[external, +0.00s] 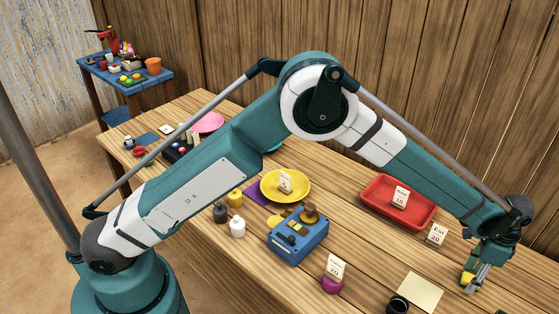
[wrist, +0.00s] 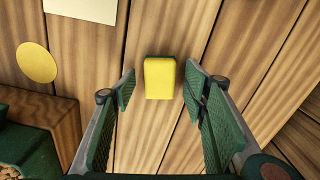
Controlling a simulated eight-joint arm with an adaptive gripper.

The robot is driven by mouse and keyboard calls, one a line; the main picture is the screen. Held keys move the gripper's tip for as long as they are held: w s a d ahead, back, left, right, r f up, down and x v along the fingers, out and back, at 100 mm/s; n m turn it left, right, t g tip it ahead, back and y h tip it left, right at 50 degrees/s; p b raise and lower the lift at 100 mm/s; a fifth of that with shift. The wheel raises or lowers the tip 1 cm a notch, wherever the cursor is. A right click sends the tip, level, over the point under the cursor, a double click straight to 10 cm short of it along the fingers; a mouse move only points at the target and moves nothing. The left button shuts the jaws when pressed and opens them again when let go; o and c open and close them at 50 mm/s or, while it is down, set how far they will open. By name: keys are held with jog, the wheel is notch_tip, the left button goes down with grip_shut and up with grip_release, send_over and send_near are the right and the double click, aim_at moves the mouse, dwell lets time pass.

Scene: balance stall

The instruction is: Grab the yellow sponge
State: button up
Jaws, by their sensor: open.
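The yellow sponge (wrist: 160,78) shows in the wrist view as a small yellow block with a thin green edge on the wooden table. My gripper (wrist: 158,88) is open, with one green-padded finger on each side of the sponge and bare wood showing between. The fingers do not touch it. In the external view my gripper (external: 476,282) hangs low over the right end of the table, with a bit of yellow showing at its fingers. How high the fingers are above the table is hard to tell.
A cream paper (external: 419,291), a red tray (external: 397,203) and a small card (external: 437,233) lie left of my gripper. A blue box (external: 298,244) and a yellow plate (external: 285,186) stand further left. The wrist view also shows a yellow disc (wrist: 37,63).

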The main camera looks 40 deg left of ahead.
dwell(0.4)
jog(key=c, duration=0.8)
jog(key=shift+r, duration=0.15)
jog(key=shift+c, duration=0.2)
notch_tip(320, 180, up, 10)
jog(key=p, duration=0.1)
dwell(0.5)
